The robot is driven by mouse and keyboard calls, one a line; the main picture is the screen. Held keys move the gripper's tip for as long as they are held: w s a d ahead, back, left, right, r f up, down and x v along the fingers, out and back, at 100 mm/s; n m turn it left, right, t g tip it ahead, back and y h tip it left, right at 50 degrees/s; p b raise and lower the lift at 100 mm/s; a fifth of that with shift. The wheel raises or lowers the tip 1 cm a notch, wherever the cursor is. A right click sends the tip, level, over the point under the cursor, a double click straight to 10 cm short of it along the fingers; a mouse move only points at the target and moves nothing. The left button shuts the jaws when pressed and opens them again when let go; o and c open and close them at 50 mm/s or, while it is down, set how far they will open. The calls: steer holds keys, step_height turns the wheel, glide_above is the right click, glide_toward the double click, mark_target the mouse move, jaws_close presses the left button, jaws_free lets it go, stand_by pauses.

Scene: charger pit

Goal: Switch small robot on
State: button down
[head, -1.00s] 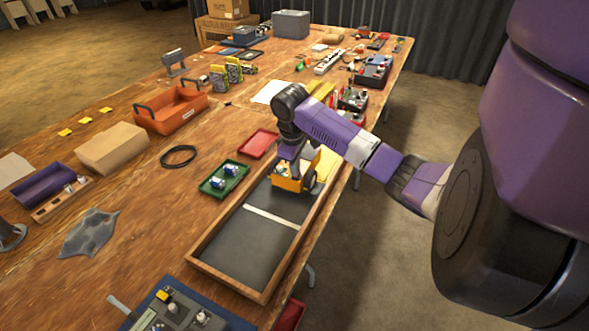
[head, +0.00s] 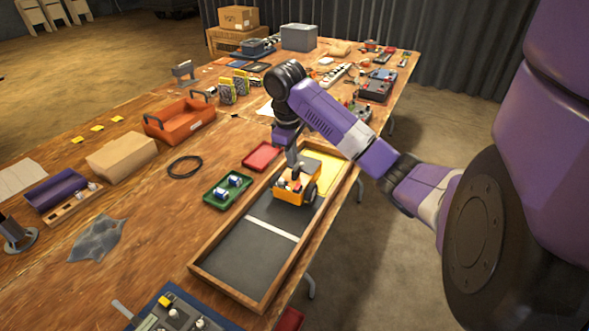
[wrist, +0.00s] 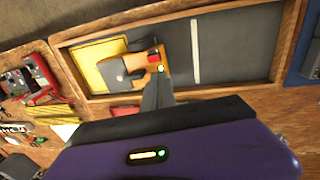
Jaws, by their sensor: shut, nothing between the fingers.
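The small robot (head: 296,187) is orange with a grey top and dark wheels. It stands in a shallow wooden-framed tray (head: 228,285), partly on the yellow patch. In the wrist view, the small robot (wrist: 143,68) shows a red part (wrist: 154,58) and a small pale spot (wrist: 161,69) at its edge. I cannot tell which way any switch is set. My gripper (head: 292,166) is shut and empty, pointing down at the small robot's rear-left side in the head view. Its fingers (wrist: 157,88) show close to the red part; contact cannot be told.
A white line (head: 272,229) crosses the tray's dark floor. A green tray (head: 214,201) with small parts and a red tray (head: 262,156) lie left of it. An orange toolbox (head: 180,122) stands farther left. The dark floor beyond the white line is clear.

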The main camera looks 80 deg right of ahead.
steer(key=shift+a+r, duration=0.2)
steer(key=shift+r, duration=0.85)
